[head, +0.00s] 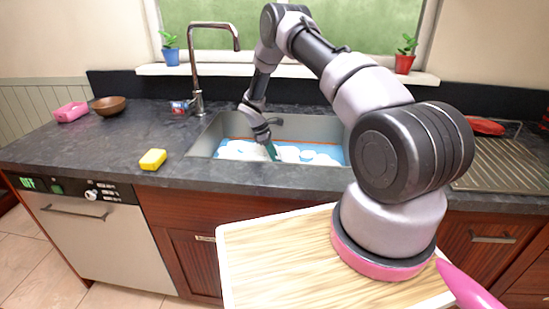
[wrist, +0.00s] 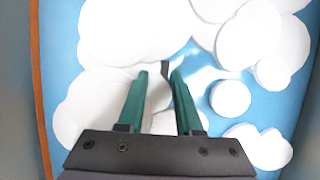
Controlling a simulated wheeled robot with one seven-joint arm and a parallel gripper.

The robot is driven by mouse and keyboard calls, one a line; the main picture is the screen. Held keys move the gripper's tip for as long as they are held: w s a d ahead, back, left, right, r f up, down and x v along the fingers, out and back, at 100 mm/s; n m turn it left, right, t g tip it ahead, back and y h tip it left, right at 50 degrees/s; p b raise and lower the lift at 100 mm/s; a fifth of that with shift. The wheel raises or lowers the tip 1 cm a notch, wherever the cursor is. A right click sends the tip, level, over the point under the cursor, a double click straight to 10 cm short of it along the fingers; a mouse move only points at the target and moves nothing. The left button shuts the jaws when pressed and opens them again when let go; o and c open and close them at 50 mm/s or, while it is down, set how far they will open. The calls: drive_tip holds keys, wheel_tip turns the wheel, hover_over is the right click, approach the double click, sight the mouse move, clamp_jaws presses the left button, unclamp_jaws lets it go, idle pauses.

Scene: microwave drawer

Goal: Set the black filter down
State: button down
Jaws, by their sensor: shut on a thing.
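My gripper (head: 271,151) reaches down into the sink, its green fingertips low over the white foam. In the wrist view, the two green fingers (wrist: 160,76) stand a little apart, shut on the black filter (wrist: 165,70). Only a small dark sliver of the filter shows between the fingertips. In the head view, I cannot make the filter out. The sink (head: 208,135) is a grey basin set in the dark counter, with blue water and white foam in it. Whether the filter touches the water or the sink floor, I cannot tell.
A tall faucet (head: 197,75) stands behind the sink's left end. A yellow sponge (head: 153,159) lies on the counter (head: 105,145) to the left. A brown bowl (head: 109,106) and a pink dish (head: 70,112) stand farther left. A ribbed drainboard (head: 500,165) is at right.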

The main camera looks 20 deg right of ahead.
drive_tip(key=shift+w+d+f, duration=0.25)
drive_tip(key=shift+w+f, duration=0.3)
drive_tip(key=shift+f, duration=0.1)
drive_tip(key=c, duration=0.6)
unclamp_jaws()
drive_tip(key=v, duration=0.7)
drive_tip(key=shift+a+r, duration=0.1)
drive_tip(key=shift+r, duration=0.2)
